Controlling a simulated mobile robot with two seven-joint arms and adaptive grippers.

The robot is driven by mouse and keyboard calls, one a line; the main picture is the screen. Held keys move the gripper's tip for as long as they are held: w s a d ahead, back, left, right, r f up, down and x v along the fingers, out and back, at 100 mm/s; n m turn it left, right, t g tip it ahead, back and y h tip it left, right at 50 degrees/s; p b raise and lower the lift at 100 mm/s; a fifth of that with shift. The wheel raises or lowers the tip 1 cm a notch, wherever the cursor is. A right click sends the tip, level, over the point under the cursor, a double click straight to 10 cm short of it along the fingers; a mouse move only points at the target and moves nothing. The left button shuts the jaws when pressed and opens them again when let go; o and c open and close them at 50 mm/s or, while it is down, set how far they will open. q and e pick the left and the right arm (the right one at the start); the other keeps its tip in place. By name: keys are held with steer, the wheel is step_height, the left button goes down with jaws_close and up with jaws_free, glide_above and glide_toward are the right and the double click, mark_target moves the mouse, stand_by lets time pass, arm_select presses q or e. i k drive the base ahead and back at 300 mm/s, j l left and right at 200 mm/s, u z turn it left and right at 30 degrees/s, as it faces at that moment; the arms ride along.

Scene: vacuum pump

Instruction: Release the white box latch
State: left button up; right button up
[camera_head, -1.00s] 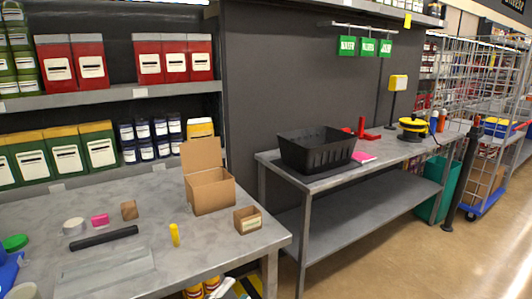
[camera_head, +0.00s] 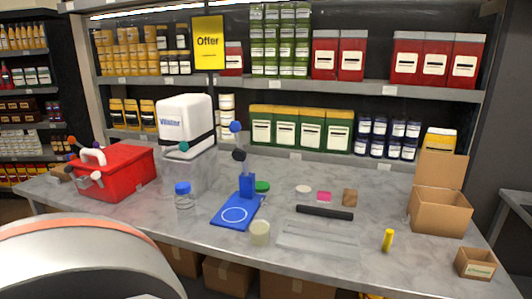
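A white box (camera_head: 184,117) with blue lettering stands at the left of the grey workbench (camera_head: 372,205). A dark band (camera_head: 197,145) runs around its lower edge, and a clear container (camera_head: 197,172) is under it. A small teal knob (camera_head: 184,146) shows in front of the band. I cannot make out a latch clearly, nor whether it is fastened. Neither of my grippers is in view.
A red toolbox (camera_head: 118,172) stands left of the white box. A blue stand (camera_head: 238,210), a blue-capped jar (camera_head: 185,196), a black bar (camera_head: 325,213), a yellow bottle (camera_head: 387,240) and an open cardboard box (camera_head: 439,210) are on the workbench. Stocked shelves rise behind.

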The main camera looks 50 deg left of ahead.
mark_target(95, 175)
steer(key=u, duration=2.5)
steer(key=j+u, duration=0.15)
steer(key=u, duration=0.15)
steer(key=i+j+u, duration=0.15)
steer(key=j, duration=0.2)
steer(key=i+j+u, duration=0.15)
steer(key=j, duration=0.15)
